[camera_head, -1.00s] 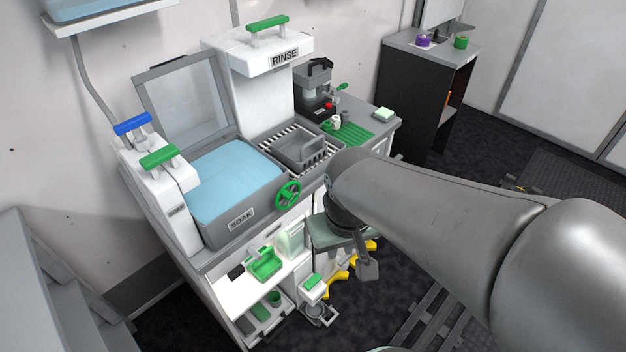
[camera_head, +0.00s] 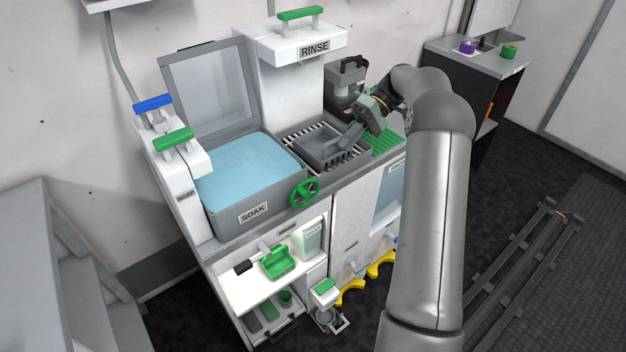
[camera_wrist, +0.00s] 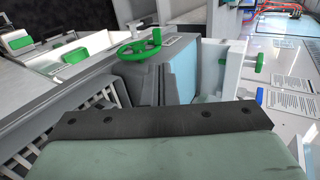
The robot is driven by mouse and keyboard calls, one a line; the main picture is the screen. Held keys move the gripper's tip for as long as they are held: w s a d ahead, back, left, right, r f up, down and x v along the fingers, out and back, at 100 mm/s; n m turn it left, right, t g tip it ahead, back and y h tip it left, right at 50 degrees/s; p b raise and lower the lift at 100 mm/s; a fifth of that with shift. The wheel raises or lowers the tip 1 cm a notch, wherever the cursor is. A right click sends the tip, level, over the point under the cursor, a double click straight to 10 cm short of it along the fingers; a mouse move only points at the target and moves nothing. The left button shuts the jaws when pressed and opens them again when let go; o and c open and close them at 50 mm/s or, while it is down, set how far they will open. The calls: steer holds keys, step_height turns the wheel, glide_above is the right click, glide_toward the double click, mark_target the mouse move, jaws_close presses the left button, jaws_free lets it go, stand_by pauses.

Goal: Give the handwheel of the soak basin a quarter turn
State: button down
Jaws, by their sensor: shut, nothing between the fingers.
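The soak basin (camera_head: 238,213) is a grey box labelled SOAK, filled with blue liquid, with its clear lid raised. Its green handwheel (camera_head: 305,193) is on the front right corner. The handwheel also shows in the wrist view (camera_wrist: 138,48), upper left of centre, with its knob upward. My gripper (camera_head: 345,141) is shut and empty, above the grey basket area right of the basin. It is up and to the right of the handwheel and apart from it. In the wrist view my grey fingers (camera_wrist: 160,84) point toward the wheel.
A ribbed rack with a grey basket (camera_head: 322,150) lies under the RINSE unit (camera_head: 300,45). Green and blue handles stand at the left. The floor in front has free room.

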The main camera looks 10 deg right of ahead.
mark_target(314, 180)
steer(key=shift+n+y, duration=0.3)
steer(key=shift+y, duration=0.1)
steer(key=shift+d+f+p+x, duration=0.15)
steer(key=shift+p+x, duration=0.45)
steer(key=shift+x, duration=1.6)
steer(key=shift+d+f+p+x, duration=0.2)
steer(key=shift+p+x, duration=0.45)
steer(key=shift+x, duration=1.55)
steer(key=shift+f+p+x, duration=0.25)
steer(key=shift+p+x, duration=0.35)
steer(key=shift+x, duration=1.55)
